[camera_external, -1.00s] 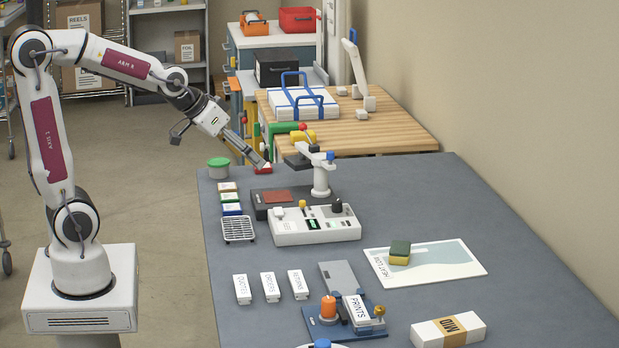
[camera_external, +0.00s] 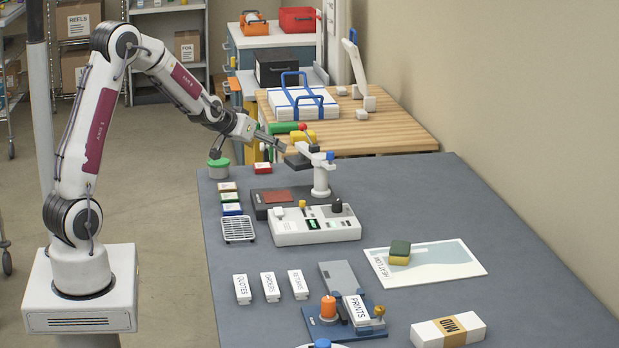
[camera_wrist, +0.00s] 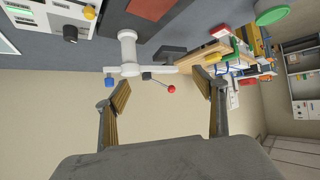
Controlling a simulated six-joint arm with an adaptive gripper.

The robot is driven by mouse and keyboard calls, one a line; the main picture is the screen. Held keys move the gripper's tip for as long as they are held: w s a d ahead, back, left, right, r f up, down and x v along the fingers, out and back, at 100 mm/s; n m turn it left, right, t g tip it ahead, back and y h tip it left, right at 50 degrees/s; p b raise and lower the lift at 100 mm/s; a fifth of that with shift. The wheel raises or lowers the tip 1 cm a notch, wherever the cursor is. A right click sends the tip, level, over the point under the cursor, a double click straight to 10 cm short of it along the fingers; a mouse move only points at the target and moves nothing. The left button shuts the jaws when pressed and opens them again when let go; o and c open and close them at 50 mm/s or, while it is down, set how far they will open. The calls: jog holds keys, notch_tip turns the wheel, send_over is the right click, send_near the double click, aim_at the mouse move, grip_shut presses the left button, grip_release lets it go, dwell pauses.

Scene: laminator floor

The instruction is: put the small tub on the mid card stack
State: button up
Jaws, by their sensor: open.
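The small tub (camera_external: 218,170), pale with a green lid, stands at the far left corner of the grey table. Its green lid (camera_wrist: 271,12) appears at the top right of the wrist view. A white block with a tan band reading MID (camera_external: 448,330), which looks like the mid card stack, lies at the near right. My gripper (camera_external: 249,149) is raised above the table's far left end, with one finger over the tub and the other to the right. The wrist view shows its fingers (camera_wrist: 163,91) wide apart and empty.
A red box (camera_external: 262,168) lies beside the tub. The white control unit (camera_external: 305,226) and post (camera_external: 320,178) stand to the right. White labelled blocks (camera_external: 270,287) and the orange-knobbed fixture (camera_external: 328,310) stand nearer. A sponge (camera_external: 399,252) lies on a sheet.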

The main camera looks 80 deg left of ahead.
jog(key=s+a+f+n+g+y, duration=0.1)
jog(key=s+a+f, duration=0.15)
jog(key=a, duration=0.35)
jog(key=s+a+f+n+y, duration=0.1)
jog(key=s+a+f+y, duration=0.1)
jog(key=a+f, duration=0.35)
jog(key=n+g+y, duration=0.2)
jog(key=n+g, duration=0.1)
send_near(217, 163)
jog(key=x, duration=0.4)
jog(key=shift+s+f, duration=0.1)
jog(key=shift+f, duration=0.2)
jog(key=shift+x, duration=1.25)
jog(key=shift+a, duration=0.1)
jog(key=shift+r+x, duration=0.15)
jog(key=shift+x, duration=1.1)
jog(key=shift+r+x, duration=0.15)
jog(key=shift+x, duration=1.1)
jog(key=shift+a, duration=0.1)
